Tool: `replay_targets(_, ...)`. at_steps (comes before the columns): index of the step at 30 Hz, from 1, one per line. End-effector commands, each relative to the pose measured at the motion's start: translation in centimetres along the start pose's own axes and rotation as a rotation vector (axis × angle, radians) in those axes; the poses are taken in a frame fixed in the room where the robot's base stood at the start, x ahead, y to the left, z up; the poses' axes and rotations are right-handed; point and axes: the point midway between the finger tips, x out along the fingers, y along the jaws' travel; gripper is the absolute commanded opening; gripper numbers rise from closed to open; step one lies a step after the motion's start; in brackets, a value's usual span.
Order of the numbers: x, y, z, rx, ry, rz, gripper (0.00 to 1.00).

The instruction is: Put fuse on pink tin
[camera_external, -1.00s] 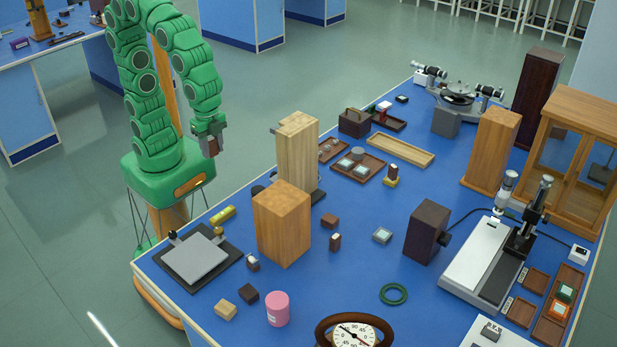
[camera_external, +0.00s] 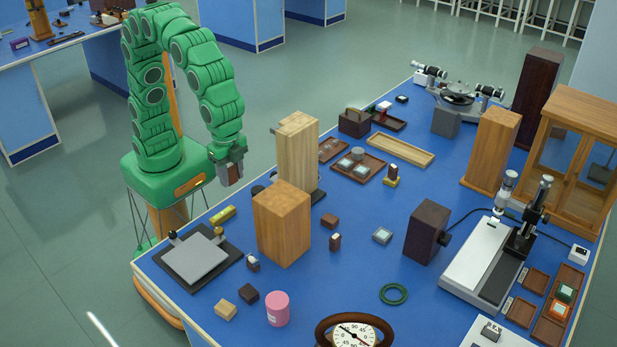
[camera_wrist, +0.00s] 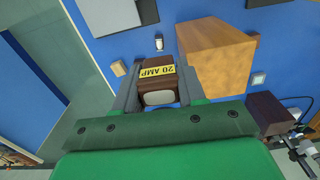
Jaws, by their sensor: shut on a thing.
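My green gripper (camera_external: 229,172) hangs in the air near the left edge of the blue bench, left of the tall wooden blocks. It is shut on the fuse, a brown block (camera_wrist: 158,84) with a yellow "20 AMP" label, which shows between the two fingers in the wrist view. In the external view only a brown end of the fuse (camera_external: 232,175) shows below the fingers. The pink tin (camera_external: 277,308) stands upright on the bench near its front edge, well below and right of my gripper in the picture. Its pink top looks bare.
A large wooden block (camera_external: 282,225) and a taller pale one (camera_external: 298,150) stand right of my gripper. A grey plate on a black base (camera_external: 195,259) lies near the left edge. Small blocks (camera_external: 249,295) and a round dial (camera_external: 355,336) flank the tin.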

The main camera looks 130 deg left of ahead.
Motion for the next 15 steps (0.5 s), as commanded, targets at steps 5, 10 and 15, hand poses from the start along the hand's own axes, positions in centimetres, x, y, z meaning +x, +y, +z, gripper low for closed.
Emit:
replay_targets(5,0.2,1.5,-3.1,-0.008,0.001,0.000,0.10)
replay_targets(10,0.6,2.9,-5.8,-0.018,0.002,0.001,0.10)
replay_targets(15,1.1,4.3,-7.9,-0.027,-0.002,0.000,0.10)
